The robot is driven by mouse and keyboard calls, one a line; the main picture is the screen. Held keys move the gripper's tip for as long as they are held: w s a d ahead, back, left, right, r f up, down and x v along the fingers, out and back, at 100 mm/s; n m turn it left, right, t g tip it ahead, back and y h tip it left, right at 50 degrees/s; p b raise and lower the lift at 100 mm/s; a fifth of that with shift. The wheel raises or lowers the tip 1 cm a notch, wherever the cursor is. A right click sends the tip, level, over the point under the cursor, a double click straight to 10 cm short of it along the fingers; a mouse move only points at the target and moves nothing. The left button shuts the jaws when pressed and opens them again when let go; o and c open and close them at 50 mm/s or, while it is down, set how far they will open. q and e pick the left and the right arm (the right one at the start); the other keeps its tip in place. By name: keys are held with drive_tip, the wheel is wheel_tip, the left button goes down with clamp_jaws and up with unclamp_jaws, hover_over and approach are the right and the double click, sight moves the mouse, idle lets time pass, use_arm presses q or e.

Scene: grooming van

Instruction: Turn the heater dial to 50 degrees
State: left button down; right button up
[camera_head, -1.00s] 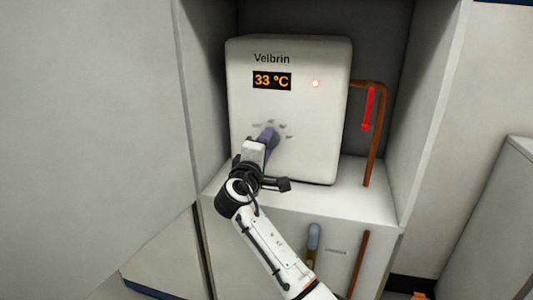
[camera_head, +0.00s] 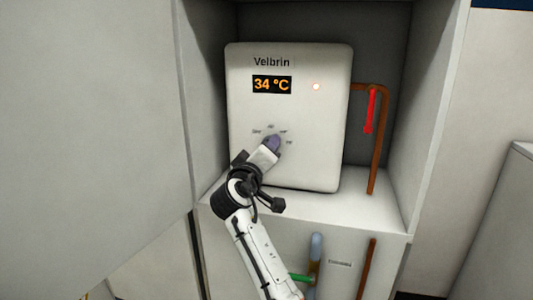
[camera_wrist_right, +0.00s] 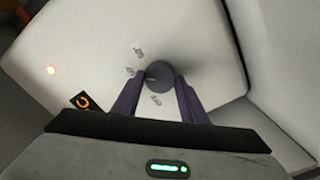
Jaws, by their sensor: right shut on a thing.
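The white heater (camera_head: 310,130) marked Velbrin stands in an open cupboard. Its display (camera_head: 272,85) reads 34 °C, and a small red-orange light (camera_head: 316,87) glows beside it. The dark round dial (camera_wrist_right: 159,72) is on the heater's front, with small marks around it. My right gripper (camera_head: 272,144) is shut on the dial; in the right wrist view its two purple fingers (camera_wrist_right: 157,88) are on either side of it. In the head view the gripper hides most of the dial. My left gripper is not in view.
A copper pipe (camera_head: 379,150) with a red lever (camera_head: 369,112) runs down at the heater's right. Cupboard walls (camera_head: 435,110) flank the heater on both sides. Below the shelf are a blue-topped pipe (camera_head: 316,250), a green handle (camera_head: 301,278) and another copper pipe (camera_head: 365,268).

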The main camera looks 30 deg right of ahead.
idle(0.3)
drive_tip(key=o, duration=1)
drive_tip(key=shift+a, duration=0.15)
use_arm(q)
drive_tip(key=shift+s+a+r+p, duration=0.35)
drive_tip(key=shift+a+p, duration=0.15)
drive_tip(key=shift+p, duration=0.15)
use_arm(e)
drive_tip(key=v, duration=1)
drive_tip(key=shift+s, duration=0.15)
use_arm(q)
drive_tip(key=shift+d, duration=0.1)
